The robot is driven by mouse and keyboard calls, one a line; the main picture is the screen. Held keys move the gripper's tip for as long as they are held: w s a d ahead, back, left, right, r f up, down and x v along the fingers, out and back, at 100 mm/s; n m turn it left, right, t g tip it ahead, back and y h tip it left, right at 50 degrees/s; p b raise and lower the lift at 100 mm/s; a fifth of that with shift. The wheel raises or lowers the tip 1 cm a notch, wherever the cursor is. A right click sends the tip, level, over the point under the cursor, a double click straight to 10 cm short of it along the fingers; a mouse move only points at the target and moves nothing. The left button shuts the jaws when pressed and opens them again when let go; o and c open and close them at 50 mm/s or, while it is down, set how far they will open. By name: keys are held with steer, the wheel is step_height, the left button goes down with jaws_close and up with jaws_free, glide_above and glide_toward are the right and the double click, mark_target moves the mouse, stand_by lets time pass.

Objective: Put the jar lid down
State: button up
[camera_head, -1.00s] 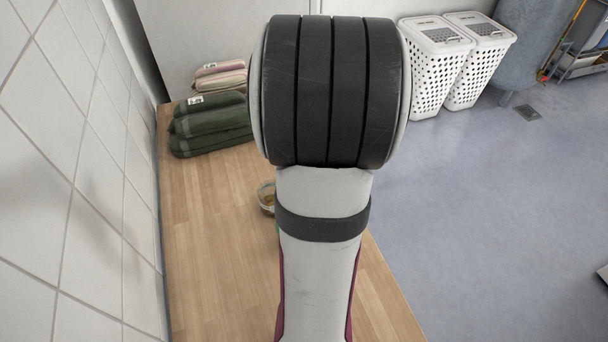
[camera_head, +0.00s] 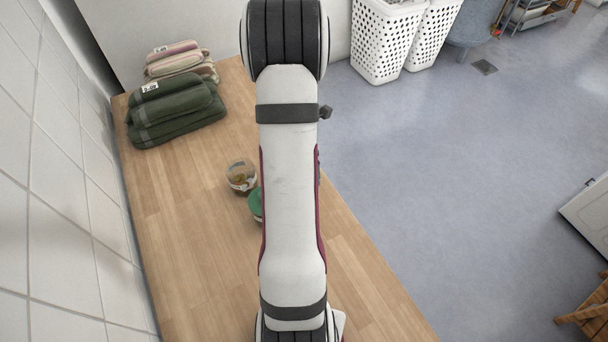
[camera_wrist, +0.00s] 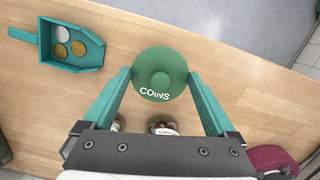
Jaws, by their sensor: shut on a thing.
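The jar lid (camera_wrist: 161,62) is a round green disc with a central knob and the white word COINS. In the wrist view my gripper (camera_wrist: 159,76) is shut on it, with a teal finger at each side. A glass jar (camera_head: 241,178) with brownish contents stands on the wooden counter, left of my arm in the head view. A green round thing (camera_head: 256,204) beside it is partly hidden by my arm; I cannot tell whether it is the held lid. My gripper is hidden in the head view.
A teal scoop-like tray (camera_wrist: 77,62) with coins lies on the counter (camera_head: 190,250). Two jars (camera_wrist: 165,128) (camera_wrist: 117,122) show partly behind the gripper body. Folded green towels (camera_head: 176,112) lie at the counter's back. The tiled wall borders the left; bare counter lies in front.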

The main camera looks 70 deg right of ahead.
steer(key=shift+f, duration=1.75)
steer(key=shift+f, duration=0.15)
steer(key=o, duration=1)
step_height(320, 180, up, 12)
steer(key=a, duration=0.1)
steer(key=w+a+r+m, duration=0.3)
steer(key=w+a, duration=0.2)
steer(key=a, duration=0.3)
steer(key=w+a+r+m, duration=0.3)
steer(key=w+a, duration=0.2)
steer(key=a, duration=0.3)
steer(key=s+a+r+m+y, duration=0.1)
steer(key=s+a+m, duration=0.1)
steer(key=a, duration=0.5)
steer(key=s+a+r+m+y, duration=0.1)
steer(key=s+a+m, duration=0.2)
steer(key=a+m, duration=0.2)
steer(key=s+a+r+m+y, duration=0.1)
steer(key=s+a+m, duration=0.1)
steer(key=a, duration=0.9)
steer(key=shift+s+a+r+m+t, duration=0.2)
steer(key=shift+a+m+t, duration=0.1)
steer(key=shift+m, duration=0.6)
